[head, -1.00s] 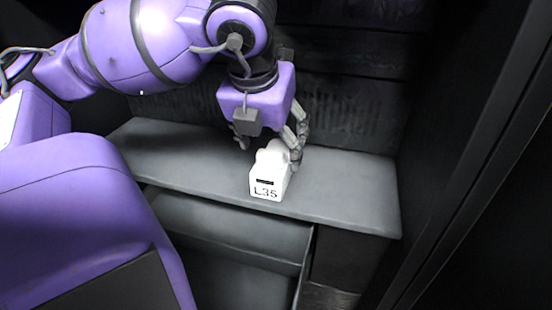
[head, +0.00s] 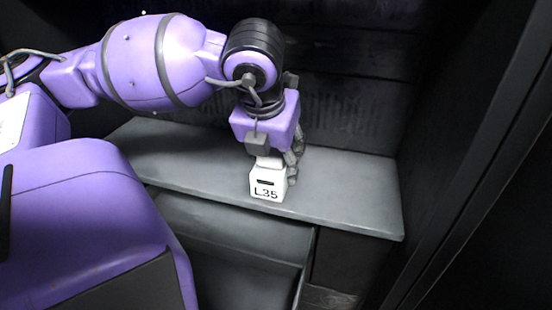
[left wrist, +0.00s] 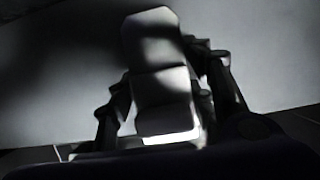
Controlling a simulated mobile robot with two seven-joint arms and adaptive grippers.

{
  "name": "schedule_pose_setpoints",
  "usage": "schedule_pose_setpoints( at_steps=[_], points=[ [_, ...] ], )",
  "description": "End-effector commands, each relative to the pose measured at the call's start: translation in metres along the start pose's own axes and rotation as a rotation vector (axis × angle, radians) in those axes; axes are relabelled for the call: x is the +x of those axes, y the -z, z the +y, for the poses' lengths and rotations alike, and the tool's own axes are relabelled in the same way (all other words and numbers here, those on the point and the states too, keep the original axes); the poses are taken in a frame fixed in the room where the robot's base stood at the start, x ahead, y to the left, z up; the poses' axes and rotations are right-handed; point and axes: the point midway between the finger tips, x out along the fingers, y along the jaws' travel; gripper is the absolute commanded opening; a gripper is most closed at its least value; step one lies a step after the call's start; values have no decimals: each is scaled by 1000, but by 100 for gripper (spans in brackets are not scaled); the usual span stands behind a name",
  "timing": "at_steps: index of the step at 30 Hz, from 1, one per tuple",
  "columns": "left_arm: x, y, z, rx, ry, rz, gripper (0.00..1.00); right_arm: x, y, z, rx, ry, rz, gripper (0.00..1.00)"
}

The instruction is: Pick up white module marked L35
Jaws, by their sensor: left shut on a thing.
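The white module marked L35 (head: 267,187) stands upright on the grey shelf, with its label and a dark slot facing me. My left gripper (head: 276,165) comes down on it from above and behind and is shut on its upper part. In the left wrist view the module (left wrist: 160,78) lies between the two fingers of my left gripper (left wrist: 163,100), one on each side. In the head view the module's top and the far finger are partly hidden by the gripper. My right gripper is not in view.
The grey shelf (head: 350,190) is bare to the left and right of the module. Below its front edge is an open grey drawer or bin (head: 240,228). A dark wall stands close behind, and a dark upright panel (head: 470,150) bounds the right side.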

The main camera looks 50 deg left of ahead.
Motion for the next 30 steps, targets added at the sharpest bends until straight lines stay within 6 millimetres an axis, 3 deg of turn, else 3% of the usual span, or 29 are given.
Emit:
schedule_pose_setpoints(
  at_steps=[11,17,20,29,30],
  points=[
    [-2,-1,0,0,0,-1,15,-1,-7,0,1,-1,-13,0],
    [-19,-9,-1,-1,2,-5,15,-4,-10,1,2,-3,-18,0],
    [-35,-12,-1,0,4,-4,15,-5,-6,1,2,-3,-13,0],
    [-111,11,7,2,5,-9,15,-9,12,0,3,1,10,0],
    [-118,21,8,4,6,-7,15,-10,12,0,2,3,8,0]
  ],
)
